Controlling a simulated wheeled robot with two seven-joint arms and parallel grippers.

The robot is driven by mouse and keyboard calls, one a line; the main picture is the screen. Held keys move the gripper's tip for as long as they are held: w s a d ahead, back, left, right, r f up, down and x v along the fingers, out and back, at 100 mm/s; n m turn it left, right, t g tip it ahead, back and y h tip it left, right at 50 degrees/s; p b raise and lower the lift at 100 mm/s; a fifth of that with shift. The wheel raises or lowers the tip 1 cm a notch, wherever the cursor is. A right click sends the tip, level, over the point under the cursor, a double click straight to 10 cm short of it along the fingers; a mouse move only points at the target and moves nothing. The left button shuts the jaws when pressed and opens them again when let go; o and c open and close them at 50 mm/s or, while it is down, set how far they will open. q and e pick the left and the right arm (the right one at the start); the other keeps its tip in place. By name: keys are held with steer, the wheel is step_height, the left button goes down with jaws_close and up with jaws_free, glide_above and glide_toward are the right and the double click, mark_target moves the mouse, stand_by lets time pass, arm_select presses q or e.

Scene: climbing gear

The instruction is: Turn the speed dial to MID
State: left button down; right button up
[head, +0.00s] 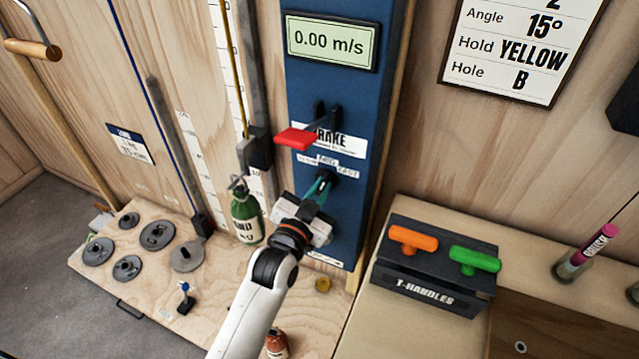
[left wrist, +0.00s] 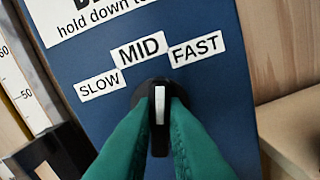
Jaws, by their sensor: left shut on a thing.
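The speed dial (left wrist: 159,122) is a black knob with a white pointer line on the blue panel (left wrist: 225,105). In the left wrist view its pointer stands upright in the picture, aimed between the MID label (left wrist: 140,52) and the FAST label (left wrist: 197,48), somewhat nearer MID. The SLOW label (left wrist: 99,84) is at the left. My left gripper (left wrist: 160,110) has its green fingers shut on the dial, one on each side. In the head view my left gripper (head: 322,181) reaches the panel below the brake and mostly hides the dial. My right gripper is not in view.
A red brake lever (head: 296,138) sticks out above the dial. A display (head: 332,42) reads 0.00 m/s. A T-handles box (head: 430,285) stands at the right. Grey weight discs (head: 157,235) lie at the left.

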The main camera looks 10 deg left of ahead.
arm_select(q)
steer(key=n+p, duration=0.1)
steer(key=n, duration=0.2)
steer(key=shift+n+p, duration=0.3)
steer(key=shift+p, duration=0.1)
stand_by(0.4)
steer(key=c, duration=1.5)
jaws_free()
steer(key=shift+o, duration=0.2)
steer(key=shift+s+a+f, duration=0.1)
steer(key=shift+s+a, duration=0.05)
steer(key=shift+s, duration=0.3)
steer(key=s+a+b, duration=0.2)
steer(key=s, duration=0.8)
steer(key=shift+s, duration=0.4)
